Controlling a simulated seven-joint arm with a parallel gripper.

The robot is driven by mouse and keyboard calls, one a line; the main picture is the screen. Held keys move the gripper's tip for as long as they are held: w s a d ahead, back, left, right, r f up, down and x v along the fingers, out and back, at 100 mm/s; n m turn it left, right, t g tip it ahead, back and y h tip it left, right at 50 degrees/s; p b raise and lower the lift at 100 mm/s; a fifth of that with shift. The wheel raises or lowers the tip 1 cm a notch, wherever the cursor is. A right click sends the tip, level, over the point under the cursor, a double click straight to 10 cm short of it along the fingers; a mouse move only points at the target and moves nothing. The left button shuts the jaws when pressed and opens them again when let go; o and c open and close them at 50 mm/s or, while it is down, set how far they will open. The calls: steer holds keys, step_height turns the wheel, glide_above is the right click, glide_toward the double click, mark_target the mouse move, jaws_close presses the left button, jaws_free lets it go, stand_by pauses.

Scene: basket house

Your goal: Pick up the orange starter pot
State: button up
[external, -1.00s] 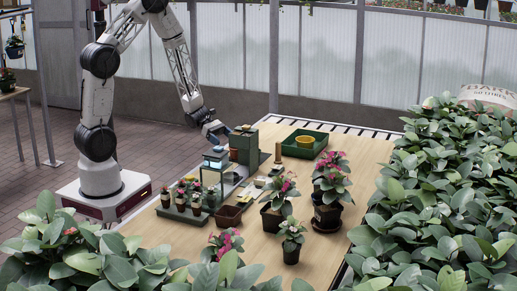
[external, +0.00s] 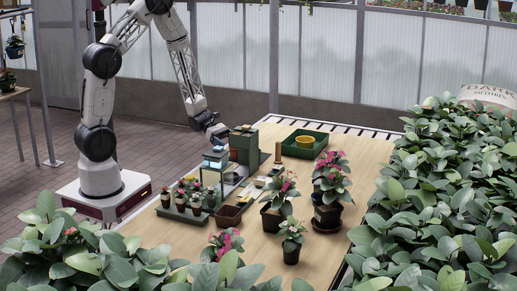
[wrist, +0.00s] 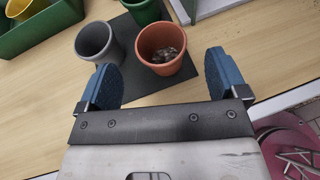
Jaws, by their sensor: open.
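The orange starter pot (wrist: 160,62) is in the upper middle of the wrist view, upright, with dark soil or bits inside. It stands on a dark mat (wrist: 165,92), beside a grey pot (wrist: 95,48) on its left and a green pot (wrist: 143,10) behind it. My gripper (wrist: 163,76) is open, its blue fingers either side of the line to the orange pot, with nothing held. In the external view my gripper (external: 217,131) is above the back left of the table, near the dark green box. I cannot clearly make out the orange pot there.

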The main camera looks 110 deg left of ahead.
steer(key=shift+w, duration=0.15)
steer(key=shift+x, duration=2.5)
steer(key=shift+f, duration=0.1)
steer(key=c, duration=1)
step_height(320, 180, up, 10)
